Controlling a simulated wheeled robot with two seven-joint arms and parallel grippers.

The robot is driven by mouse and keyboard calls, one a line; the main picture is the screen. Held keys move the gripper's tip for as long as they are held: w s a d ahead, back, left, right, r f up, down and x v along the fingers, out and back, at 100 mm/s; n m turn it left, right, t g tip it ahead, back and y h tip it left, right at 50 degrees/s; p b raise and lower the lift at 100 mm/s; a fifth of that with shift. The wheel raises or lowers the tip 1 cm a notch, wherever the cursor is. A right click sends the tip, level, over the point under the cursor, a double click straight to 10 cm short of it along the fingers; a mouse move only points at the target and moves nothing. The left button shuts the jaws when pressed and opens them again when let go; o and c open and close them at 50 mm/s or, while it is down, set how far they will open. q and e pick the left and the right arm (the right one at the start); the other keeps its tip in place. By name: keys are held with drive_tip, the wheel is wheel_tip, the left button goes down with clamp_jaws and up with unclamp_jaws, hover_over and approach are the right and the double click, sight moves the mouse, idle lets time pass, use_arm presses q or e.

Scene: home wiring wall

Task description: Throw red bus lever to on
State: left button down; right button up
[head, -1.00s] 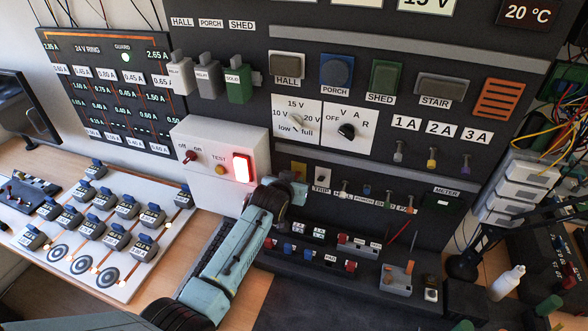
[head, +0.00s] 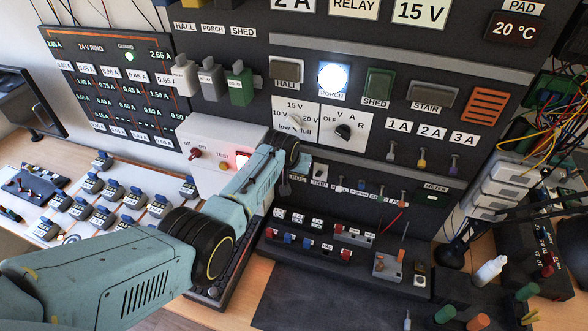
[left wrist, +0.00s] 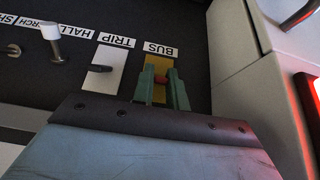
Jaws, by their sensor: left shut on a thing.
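In the head view my left gripper (head: 286,187) reaches the panel just left of the TRIP switch (head: 320,172), and my arm hides the lever. My right gripper is not in view.
Small toggle levers (head: 362,187) run to the right. The PORCH lamp (head: 333,78) glows white. The dark mat (head: 310,298) in front is clear.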

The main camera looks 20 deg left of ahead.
use_arm(q)
drive_tip(key=shift+s, duration=0.1)
idle(0.3)
drive_tip(key=c, duration=1.4)
unclamp_jaws()
drive_tip(key=shift+r, duration=0.15)
drive_tip(key=shift+s+r, duration=0.2)
drive_tip(key=shift+r, duration=0.2)
drive_tip(key=v, duration=1.2)
